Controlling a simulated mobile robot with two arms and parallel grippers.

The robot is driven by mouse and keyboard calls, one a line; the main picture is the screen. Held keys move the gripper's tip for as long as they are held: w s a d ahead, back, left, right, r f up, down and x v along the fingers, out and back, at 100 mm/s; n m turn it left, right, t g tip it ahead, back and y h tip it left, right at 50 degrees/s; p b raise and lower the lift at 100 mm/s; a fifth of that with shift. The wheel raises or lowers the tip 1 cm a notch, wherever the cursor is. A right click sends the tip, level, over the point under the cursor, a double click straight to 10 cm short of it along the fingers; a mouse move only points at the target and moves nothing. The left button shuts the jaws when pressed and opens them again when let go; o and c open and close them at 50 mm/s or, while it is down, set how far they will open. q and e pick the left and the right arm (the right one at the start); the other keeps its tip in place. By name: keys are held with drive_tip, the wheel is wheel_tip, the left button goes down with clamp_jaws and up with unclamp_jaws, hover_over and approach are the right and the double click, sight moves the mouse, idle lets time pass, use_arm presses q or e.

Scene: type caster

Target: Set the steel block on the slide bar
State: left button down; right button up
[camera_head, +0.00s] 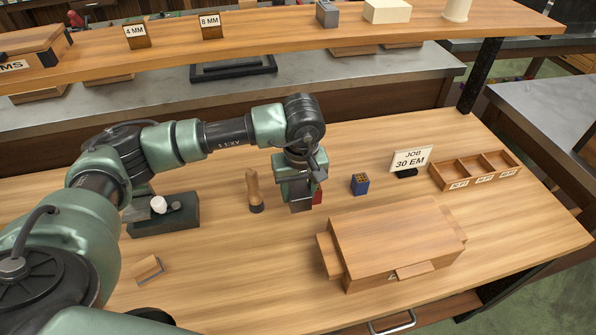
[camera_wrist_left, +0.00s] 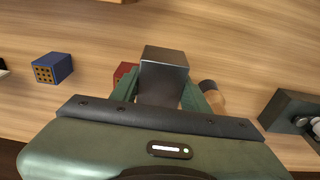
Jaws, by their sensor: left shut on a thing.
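My left gripper (camera_head: 299,193) hangs above the middle of the table and is shut on a grey metal block, the steel block (camera_head: 301,205). In the left wrist view the block (camera_wrist_left: 163,75) sits between the two green fingers, its smooth face showing. It appears held clear of the table. No part is marked as the slide bar; a wooden piece (camera_head: 328,257) sticks out at the left end of the large wooden box (camera_head: 395,235), right of and nearer than the gripper, and I cannot tell if that is it. My right gripper is not in view.
A red block (camera_wrist_left: 124,72) is partly hidden behind the gripper. A wooden-handled tool (camera_head: 254,190) stands left, and a blue block with holes (camera_head: 360,184) right. A job sign (camera_head: 411,161), divided tray (camera_head: 476,170) and dark tray (camera_head: 165,225) stand around.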

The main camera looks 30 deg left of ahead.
sight(298, 215)
use_arm(q)
drive_tip(key=shift+w+f, duration=0.1)
drive_tip(key=shift+f, duration=2.75)
drive_tip(key=shift+f, duration=0.1)
drive_tip(key=c, duration=0.7)
unclamp_jaws()
